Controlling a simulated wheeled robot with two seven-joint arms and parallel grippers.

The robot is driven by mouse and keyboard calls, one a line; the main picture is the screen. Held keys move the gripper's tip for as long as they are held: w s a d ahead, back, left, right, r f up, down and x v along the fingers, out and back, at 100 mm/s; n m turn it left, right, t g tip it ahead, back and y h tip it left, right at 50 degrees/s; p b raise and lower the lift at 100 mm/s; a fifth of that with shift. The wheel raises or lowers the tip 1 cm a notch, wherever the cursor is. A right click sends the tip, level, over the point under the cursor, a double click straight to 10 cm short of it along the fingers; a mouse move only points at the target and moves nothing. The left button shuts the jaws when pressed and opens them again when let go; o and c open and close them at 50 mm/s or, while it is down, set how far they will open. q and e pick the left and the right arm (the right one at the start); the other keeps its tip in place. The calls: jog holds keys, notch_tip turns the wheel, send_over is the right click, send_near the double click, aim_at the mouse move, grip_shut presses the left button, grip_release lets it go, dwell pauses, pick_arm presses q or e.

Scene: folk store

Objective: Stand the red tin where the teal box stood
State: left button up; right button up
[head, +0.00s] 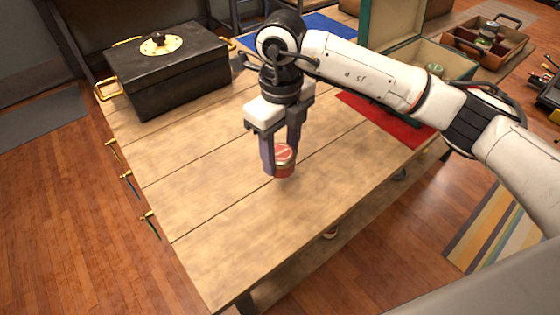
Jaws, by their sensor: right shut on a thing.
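The red tin (284,164) is a small round can with a red and pale lid. My right gripper (281,163) points down with its fingers around the tin and is shut on it. The tin is over the middle of the wooden table (230,225); I cannot tell whether it touches the wood. I cannot make out a teal box on the bare table. A teal open case (385,25) with a raised lid stands at the back right, partly behind my right arm. My left gripper is not in view.
A black chest (175,80) with brass handles stands at the back left. A red mat (385,120) and a blue mat (300,30) lie on the table. The table's front left is clear.

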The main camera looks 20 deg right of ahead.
aim_at(281, 164)
notch_tip(281, 164, down, 4)
jog(key=shift+r, duration=0.1)
jog(key=shift+f, duration=0.25)
jog(key=o, duration=1.1)
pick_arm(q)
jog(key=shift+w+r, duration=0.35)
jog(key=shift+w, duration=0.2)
pick_arm(e)
jog(key=shift+r, duration=0.1)
